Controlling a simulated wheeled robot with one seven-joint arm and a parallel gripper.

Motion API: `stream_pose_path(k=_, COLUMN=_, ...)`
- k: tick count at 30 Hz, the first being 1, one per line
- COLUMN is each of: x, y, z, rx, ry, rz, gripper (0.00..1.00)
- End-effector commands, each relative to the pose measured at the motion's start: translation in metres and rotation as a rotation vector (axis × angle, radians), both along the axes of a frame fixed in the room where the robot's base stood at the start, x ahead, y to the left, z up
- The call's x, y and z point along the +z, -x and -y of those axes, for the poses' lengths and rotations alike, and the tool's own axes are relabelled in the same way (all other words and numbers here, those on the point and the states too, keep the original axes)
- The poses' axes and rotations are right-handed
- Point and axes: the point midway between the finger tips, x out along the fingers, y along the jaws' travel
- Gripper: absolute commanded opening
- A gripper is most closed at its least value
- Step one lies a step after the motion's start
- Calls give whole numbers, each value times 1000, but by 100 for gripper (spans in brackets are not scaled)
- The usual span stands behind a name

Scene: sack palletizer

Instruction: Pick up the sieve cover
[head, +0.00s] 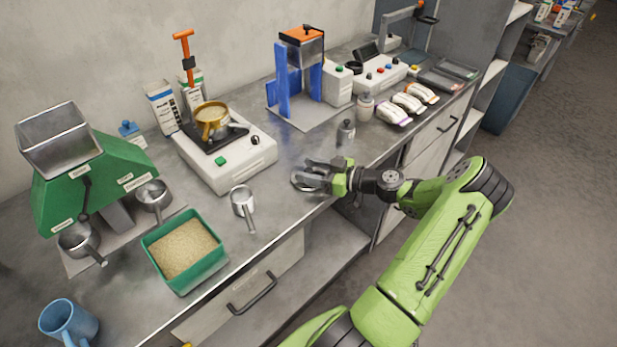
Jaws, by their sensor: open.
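A round, flat metal disc (300,184), which looks like the sieve cover, lies on the metal bench near its front edge. My gripper (308,174) reaches in from the right, low over the bench, with its open fingers at the disc. The fingers hide part of the disc, and I cannot tell whether they touch it. A brass-coloured sieve (211,114) sits on the white machine (232,158) with the black top, to the left and back.
A metal scoop (243,203) and a green tray of grain (200,274) stand left of my gripper. A blue-framed device (300,75) is farther back. The bench's front edge runs beneath my wrist.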

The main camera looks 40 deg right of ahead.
Motion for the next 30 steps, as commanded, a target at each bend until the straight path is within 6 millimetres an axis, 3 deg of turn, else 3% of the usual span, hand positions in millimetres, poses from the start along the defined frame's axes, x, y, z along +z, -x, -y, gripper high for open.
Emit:
stream_pose_path(k=4, x=-4, y=-20, z=-9, rx=1, ry=0, rz=-1, gripper=52)
stream_pose_path(k=11, x=-4, y=-22, z=-10, rx=0, ry=1, rz=-2, gripper=52)
stream_pose_path(k=21, x=-4, y=-22, z=-10, rx=0, ry=1, rz=-2, gripper=0)
stream_pose_path(k=30, x=-2, y=-22, z=-10, rx=0, ry=0, rz=-1, gripper=0)
